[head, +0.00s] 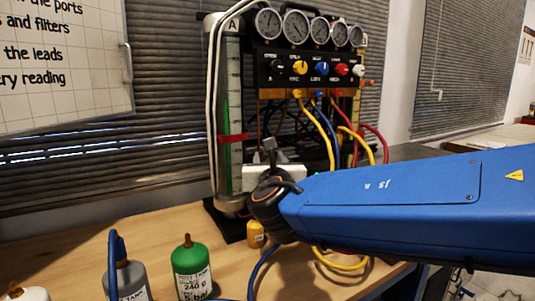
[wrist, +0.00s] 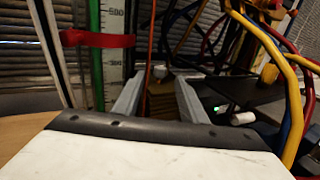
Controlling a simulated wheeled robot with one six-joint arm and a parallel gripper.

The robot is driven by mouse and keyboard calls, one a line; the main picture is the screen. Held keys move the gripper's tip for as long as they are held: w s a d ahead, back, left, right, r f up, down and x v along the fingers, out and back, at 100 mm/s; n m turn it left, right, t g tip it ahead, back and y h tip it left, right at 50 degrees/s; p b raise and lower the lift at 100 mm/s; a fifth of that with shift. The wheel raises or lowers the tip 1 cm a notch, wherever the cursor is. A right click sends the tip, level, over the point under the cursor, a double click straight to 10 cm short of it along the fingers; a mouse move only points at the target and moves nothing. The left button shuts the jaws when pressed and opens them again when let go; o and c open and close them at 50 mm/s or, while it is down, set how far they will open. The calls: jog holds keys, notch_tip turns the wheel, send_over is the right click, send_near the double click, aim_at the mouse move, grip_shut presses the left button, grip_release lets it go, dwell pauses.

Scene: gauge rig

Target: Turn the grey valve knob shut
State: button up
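The gauge rig (head: 312,72) stands on the bench. Its panel carries a row of knobs; the pale grey or white one (head: 358,70) is at the right end, beside the red one (head: 341,69). My gripper (head: 269,146) is in front of the rig's lower left, below the panel, partly hidden by my arm. In the wrist view its two grey fingers (wrist: 160,88) are apart, with nothing visibly held. A small grey rounded thing (wrist: 160,72) shows beyond and between the fingertips; I cannot tell whether it is a valve knob or whether the fingers touch it.
A glass column (head: 230,115) with a red strap stands left of the gripper. Yellow, blue and red hoses (head: 330,130) hang below the panel, right of it.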

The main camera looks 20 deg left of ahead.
jog(key=shift+x, duration=2.75)
grip_shut()
